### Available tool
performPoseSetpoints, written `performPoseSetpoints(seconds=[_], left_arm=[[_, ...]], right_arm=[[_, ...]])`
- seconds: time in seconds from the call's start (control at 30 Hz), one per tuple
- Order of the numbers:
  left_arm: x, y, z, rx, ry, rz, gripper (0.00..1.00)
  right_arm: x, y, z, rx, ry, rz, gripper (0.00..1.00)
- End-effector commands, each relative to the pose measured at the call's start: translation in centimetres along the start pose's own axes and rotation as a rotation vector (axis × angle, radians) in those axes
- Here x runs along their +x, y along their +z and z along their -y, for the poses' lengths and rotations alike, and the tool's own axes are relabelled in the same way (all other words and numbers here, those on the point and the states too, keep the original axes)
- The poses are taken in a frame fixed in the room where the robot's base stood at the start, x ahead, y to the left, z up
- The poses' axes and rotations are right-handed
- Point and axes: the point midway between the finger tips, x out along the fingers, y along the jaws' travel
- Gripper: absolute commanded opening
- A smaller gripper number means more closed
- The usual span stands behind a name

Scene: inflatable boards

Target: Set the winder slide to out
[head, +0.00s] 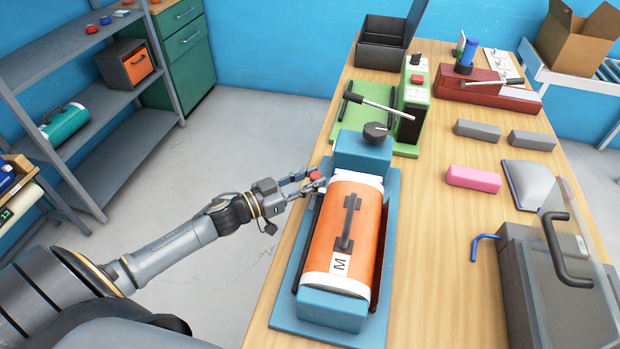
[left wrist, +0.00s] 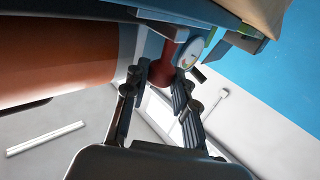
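The winder is a blue machine (head: 335,306) on the wooden table, with an orange cylinder (head: 350,220) marked M and a black dial (head: 376,132) on its far block. A small red knob (head: 316,174) sits at its left side near the far end; I take it for the slide's handle. My left gripper (head: 312,182) is at this knob. In the left wrist view the red knob (left wrist: 163,74) shows between the fingertips (left wrist: 162,77); whether they touch it is unclear. The slide's position is hard to read. My right gripper is out of view.
A green machine (head: 412,105) with a lever stands beyond the winder. Grey blocks (head: 477,129), a pink block (head: 473,178) and a grey machine with a clear cover (head: 560,290) are to the right. Open floor (head: 240,120) lies left of the table.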

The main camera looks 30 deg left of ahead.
Motion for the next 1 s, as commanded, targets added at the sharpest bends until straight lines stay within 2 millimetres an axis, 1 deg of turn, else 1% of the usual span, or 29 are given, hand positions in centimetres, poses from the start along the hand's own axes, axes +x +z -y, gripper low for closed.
performPoseSetpoints(seconds=[0.17, 0.4, 0.5, 0.87, 0.9, 0.93, 1.0], left_arm=[[0.3, 0.0, 0.3, 0.001, 0.001, -0.001, 0.0], [2.6, 0.1, 2.5, 0.001, 0.002, -0.004, 0.0], [3.2, 0.0, 3.2, 0.0, 0.001, -0.003, 0.0], [3.5, -0.2, 3.6, 0.002, -0.003, -0.003, 0.0], [3.5, -0.2, 3.6, 0.002, -0.003, -0.003, 0.33], [3.5, -0.2, 3.6, 0.002, -0.003, -0.003, 0.37], [3.5, -0.2, 3.6, 0.002, -0.003, -0.003, 0.37]], right_arm=[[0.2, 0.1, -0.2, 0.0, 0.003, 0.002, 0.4], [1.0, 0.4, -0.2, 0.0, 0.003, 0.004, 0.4], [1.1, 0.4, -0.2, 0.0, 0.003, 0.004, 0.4], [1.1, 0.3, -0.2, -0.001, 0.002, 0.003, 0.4], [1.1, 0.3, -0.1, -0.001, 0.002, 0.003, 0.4], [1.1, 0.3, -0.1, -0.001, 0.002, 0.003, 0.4], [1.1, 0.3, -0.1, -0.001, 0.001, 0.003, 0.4]])
